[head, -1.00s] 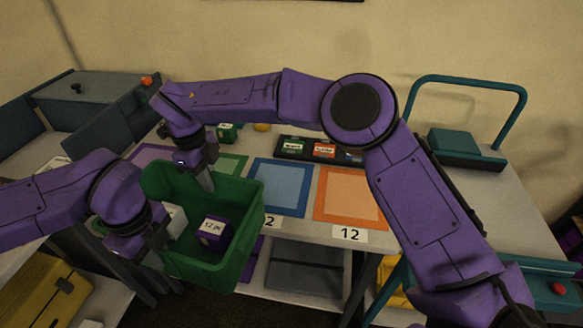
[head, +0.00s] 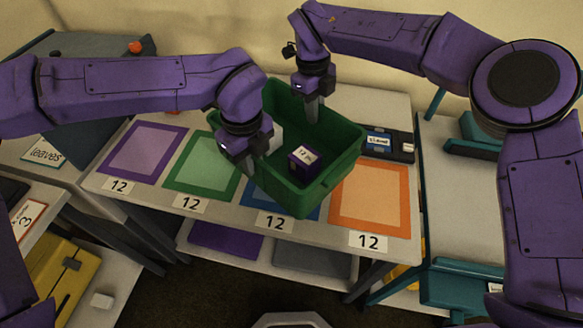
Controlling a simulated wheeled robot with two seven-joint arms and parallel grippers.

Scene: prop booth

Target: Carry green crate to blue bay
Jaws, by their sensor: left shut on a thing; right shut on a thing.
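The green crate (head: 325,196) is held between my two grippers, over the blue bay (head: 262,192). It hides most of that bay; I cannot tell whether it touches the table. A purple box (head: 304,160) with a white label lies inside, and a pale item (head: 276,136) shows by the left wall. My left gripper (head: 244,158) is shut on the crate's near left wall. My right gripper (head: 312,108) is shut on its far wall.
The purple bay (head: 112,170) and green bay (head: 179,181) lie to the left, the orange bay (head: 337,212) to the right; all look empty. A dark tray with labelled items (head: 402,146) stands behind the orange bay. A teal cart (head: 440,215) is at the right.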

